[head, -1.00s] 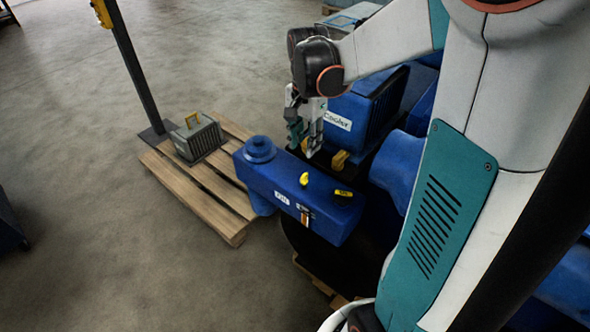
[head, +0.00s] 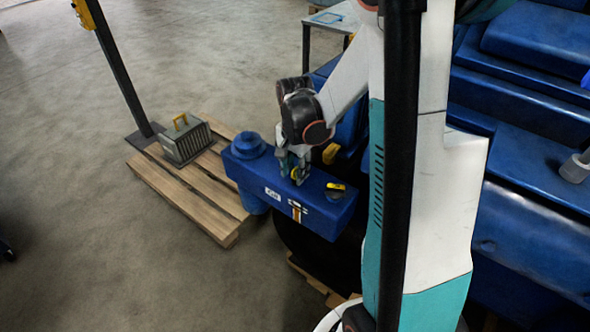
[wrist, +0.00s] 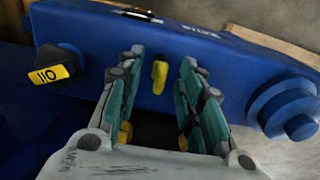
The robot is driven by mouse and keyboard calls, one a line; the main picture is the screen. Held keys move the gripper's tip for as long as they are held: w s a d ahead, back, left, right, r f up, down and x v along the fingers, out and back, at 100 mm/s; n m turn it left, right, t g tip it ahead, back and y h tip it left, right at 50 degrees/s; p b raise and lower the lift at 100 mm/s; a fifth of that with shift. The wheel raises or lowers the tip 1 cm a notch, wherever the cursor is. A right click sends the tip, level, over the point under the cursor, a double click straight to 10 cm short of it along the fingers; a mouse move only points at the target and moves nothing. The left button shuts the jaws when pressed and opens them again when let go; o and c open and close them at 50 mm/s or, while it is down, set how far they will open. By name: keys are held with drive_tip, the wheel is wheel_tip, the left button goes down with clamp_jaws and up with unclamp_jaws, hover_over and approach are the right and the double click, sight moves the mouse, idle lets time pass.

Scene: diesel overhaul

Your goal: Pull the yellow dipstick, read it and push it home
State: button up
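The yellow dipstick handle (wrist: 159,74) stands on top of the blue engine housing (wrist: 220,75) in the wrist view. In the head view the handle (head: 295,174) is partly hidden by the gripper. My gripper (wrist: 162,62) is open, pointing down at the housing. Its teal fingers lie on either side of the handle in the wrist view, with visible gaps on both sides. In the head view my gripper (head: 292,170) is low over the housing top. I cannot tell how far down the fingers reach along the handle.
A black cap with a yellow oil label (wrist: 46,76) sits beside the handle on the housing. A round blue stepped cap (wrist: 287,108) is at the other end. A grey slatted box (head: 185,140) stands on a wooden pallet (head: 192,199).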

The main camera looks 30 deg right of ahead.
sight(295, 168)
clamp_jaws()
wheel_tip(295, 168, up, 11)
drive_tip(key=p, duration=0.5)
drive_tip(key=shift+p, duration=0.35)
drive_tip(key=shift+f, duration=0.1)
unclamp_jaws()
